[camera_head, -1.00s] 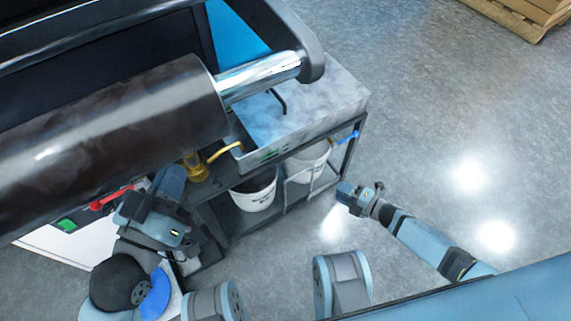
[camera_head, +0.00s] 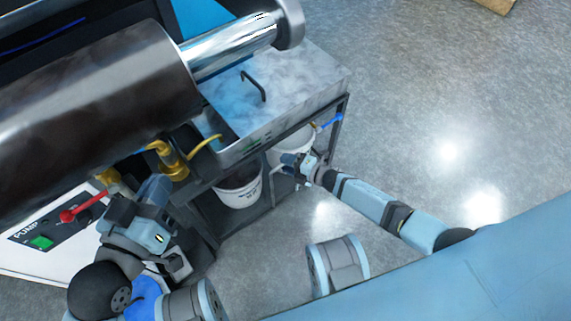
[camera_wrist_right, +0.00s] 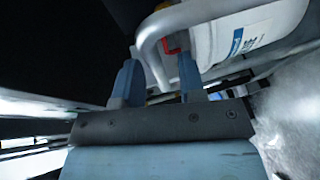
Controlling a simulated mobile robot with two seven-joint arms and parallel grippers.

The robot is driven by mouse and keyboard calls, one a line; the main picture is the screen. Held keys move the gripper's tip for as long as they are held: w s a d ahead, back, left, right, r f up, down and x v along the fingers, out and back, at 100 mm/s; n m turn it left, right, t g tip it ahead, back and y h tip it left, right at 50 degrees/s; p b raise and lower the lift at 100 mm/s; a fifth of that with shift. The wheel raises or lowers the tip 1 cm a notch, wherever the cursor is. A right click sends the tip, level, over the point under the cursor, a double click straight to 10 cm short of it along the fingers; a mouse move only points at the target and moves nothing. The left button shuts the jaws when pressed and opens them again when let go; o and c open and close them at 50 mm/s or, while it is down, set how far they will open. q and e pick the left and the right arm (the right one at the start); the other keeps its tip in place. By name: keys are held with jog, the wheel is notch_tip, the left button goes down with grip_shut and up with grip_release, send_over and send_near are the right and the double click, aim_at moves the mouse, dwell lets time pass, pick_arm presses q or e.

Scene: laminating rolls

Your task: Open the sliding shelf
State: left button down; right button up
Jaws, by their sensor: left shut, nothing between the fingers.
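The sliding shelf (camera_head: 262,207) is a dark low shelf under the marble-topped bench and carries white buckets. A pale grey loop handle (camera_wrist_right: 148,45) is at its front; in the head view it is partly hidden by my right gripper (camera_head: 293,162). In the right wrist view my right gripper (camera_wrist_right: 160,85) is open, its two blue fingers apart, with the handle's bar showing between and just beyond the fingertips. I cannot tell whether they touch. My left gripper (camera_head: 154,188) is shut and empty beside the pump box, away from the shelf.
White buckets (camera_head: 239,193) stand under the bench top (camera_head: 300,85), one behind my right gripper. The large dark roller (camera_head: 95,110) overhangs at left. A pump box with a red lever (camera_head: 82,208) and yellow pipes (camera_head: 172,160) sit near my left arm. Floor at right is clear.

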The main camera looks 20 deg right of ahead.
pick_arm(q)
jog(key=shift+f, duration=0.2)
pick_arm(e)
jog(key=shift+w+a, duration=0.3)
jog(key=shift+w, duration=0.05)
grip_shut()
